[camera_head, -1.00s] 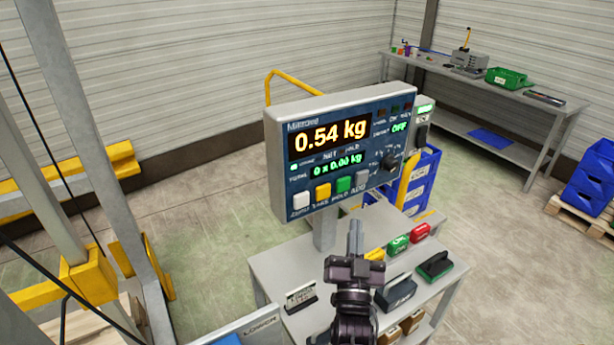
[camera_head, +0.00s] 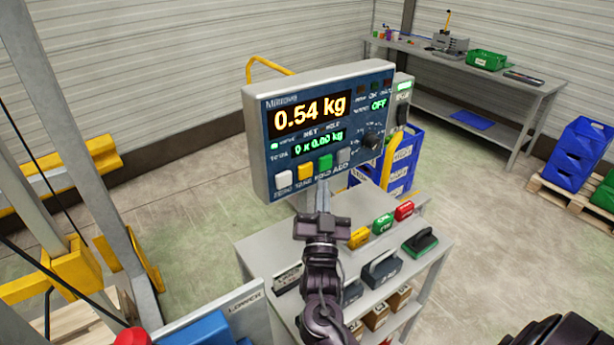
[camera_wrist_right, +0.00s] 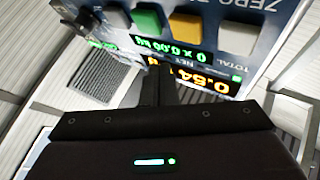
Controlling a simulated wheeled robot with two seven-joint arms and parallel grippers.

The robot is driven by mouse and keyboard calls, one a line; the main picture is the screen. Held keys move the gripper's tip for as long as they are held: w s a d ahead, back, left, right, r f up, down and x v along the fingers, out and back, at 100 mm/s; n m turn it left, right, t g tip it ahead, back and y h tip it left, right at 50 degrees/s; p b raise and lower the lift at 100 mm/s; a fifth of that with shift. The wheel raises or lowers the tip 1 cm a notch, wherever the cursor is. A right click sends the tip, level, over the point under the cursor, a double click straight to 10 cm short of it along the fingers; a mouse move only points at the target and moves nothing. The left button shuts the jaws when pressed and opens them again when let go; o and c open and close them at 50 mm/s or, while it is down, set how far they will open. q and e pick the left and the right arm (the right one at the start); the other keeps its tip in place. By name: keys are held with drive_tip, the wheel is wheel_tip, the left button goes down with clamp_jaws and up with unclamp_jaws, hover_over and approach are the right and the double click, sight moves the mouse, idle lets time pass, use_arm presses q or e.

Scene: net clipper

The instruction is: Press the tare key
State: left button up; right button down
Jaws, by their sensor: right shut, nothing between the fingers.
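The scale display panel (camera_head: 372,92) stands on a post above a grey table and reads 0.54 kg. Along its lower edge are a white zero key (camera_head: 283,179), the yellow tare key (camera_head: 305,171), a green hold key (camera_head: 325,163) and a grey add key. My right gripper (camera_head: 323,192) is shut and empty, its fingertips just below the green key and right of the tare key. In the right wrist view the panel appears upside down, with the tare key (camera_wrist_right: 185,28) beyond the fingertips (camera_wrist_right: 160,72). Contact with the panel cannot be told. My left gripper is not in view.
Blue crates (camera_head: 400,172) stand behind the panel. A workbench (camera_head: 520,88) is at the back right.

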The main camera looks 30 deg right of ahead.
sight(311, 167)
drive_tip(key=w+b, duration=0.1)
drive_tip(key=w, duration=0.2)
drive_tip(key=shift+a, duration=0.15)
idle(1.8)
drive_tip(key=shift+w, duration=0.4)
drive_tip(key=shift+w+b, duration=0.4)
idle(0.8)
drive_tip(key=shift+s, duration=0.1)
drive_tip(key=shift+s+p, duration=0.3)
drive_tip(key=shift+s, duration=0.45)
drive_tip(key=shift+s, duration=0.1)
